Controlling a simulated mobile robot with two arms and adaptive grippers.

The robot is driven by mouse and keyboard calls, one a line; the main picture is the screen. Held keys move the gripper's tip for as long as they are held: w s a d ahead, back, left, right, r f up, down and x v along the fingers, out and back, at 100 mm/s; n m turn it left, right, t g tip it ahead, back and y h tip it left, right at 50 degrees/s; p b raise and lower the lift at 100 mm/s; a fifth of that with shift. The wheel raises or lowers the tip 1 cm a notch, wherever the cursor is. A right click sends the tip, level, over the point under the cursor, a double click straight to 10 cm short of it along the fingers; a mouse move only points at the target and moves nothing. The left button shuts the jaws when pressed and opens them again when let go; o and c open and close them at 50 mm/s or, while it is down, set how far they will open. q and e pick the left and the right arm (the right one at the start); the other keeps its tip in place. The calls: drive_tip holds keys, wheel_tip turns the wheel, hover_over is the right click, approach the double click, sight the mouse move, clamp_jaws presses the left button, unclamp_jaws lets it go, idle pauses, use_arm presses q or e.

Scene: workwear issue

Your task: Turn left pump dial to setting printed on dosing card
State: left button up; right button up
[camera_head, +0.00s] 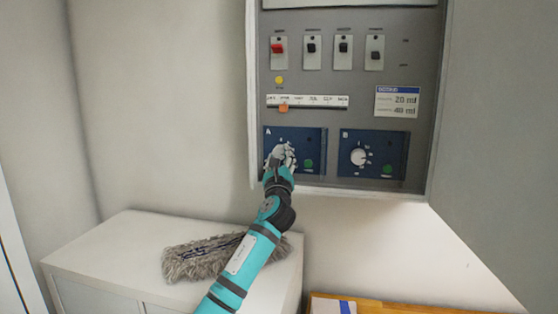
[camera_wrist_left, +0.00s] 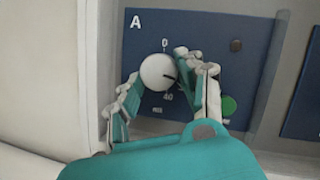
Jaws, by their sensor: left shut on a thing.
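The left pump dial is a white round knob (camera_wrist_left: 157,72) on a blue panel marked A (camera_wrist_left: 146,30). In the left wrist view its dark pointer line points right and slightly down, between a 0 above and a 40 below; other marks are hidden by a finger. My left gripper (camera_wrist_left: 155,85) is shut on this knob, one finger on each side. In the head view my left gripper (camera_head: 281,155) covers most of the knob. The dosing card (camera_head: 397,102) is on the cabinet's right side and shows 20 ml above 40 ml. My right gripper is not in view.
Panel B (camera_head: 373,155) with its own white dial sits to the right. Green buttons (camera_head: 308,164) sit beside the dials. Above are several switches (camera_head: 312,48), a yellow lamp and an orange slider (camera_head: 283,107). A grey mop head (camera_head: 200,260) lies on the white cabinet (camera_head: 120,240) below.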

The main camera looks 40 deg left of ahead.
use_arm(q)
drive_tip(key=shift+d+r+n+g+y, duration=0.1)
drive_tip(key=shift+n+g+y, duration=0.3)
drive_tip(key=shift+n, duration=0.95)
drive_tip(key=shift+n+g+y, duration=0.1)
drive_tip(key=shift+n+g, duration=0.6)
drive_tip(key=shift+n, duration=0.65)
drive_tip(key=o, duration=1.1)
drive_tip(key=shift+w, duration=0.1)
drive_tip(key=shift+o, duration=0.2)
drive_tip(key=shift+d, duration=0.1)
drive_tip(key=v, duration=1.2)
